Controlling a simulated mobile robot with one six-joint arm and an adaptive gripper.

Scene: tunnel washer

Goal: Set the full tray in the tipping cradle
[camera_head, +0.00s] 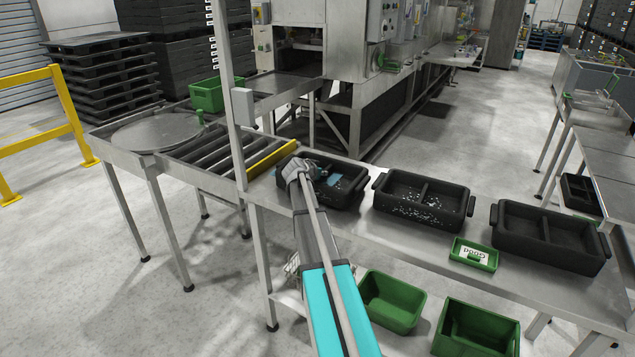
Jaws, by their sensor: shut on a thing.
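A black two-compartment tray (345,192) sits on the steel bench, with pale blue pieces and small whitish bits inside. My gripper (302,168) is at this tray's left end and appears shut on it; the fingertips and the gripped part are hard to make out. A second black tray (425,206) to the right holds scattered white bits. A third black tray (548,236) farther right looks empty. I cannot tell which part of the scene is the tipping cradle.
Left of the tray are a yellow bar (272,157), dark rollers (212,150) and a round plate (155,131). A steel post (228,100) rises beside the rollers. A small green labelled tray (474,254) lies at the front edge. Green bins (392,300) stand below.

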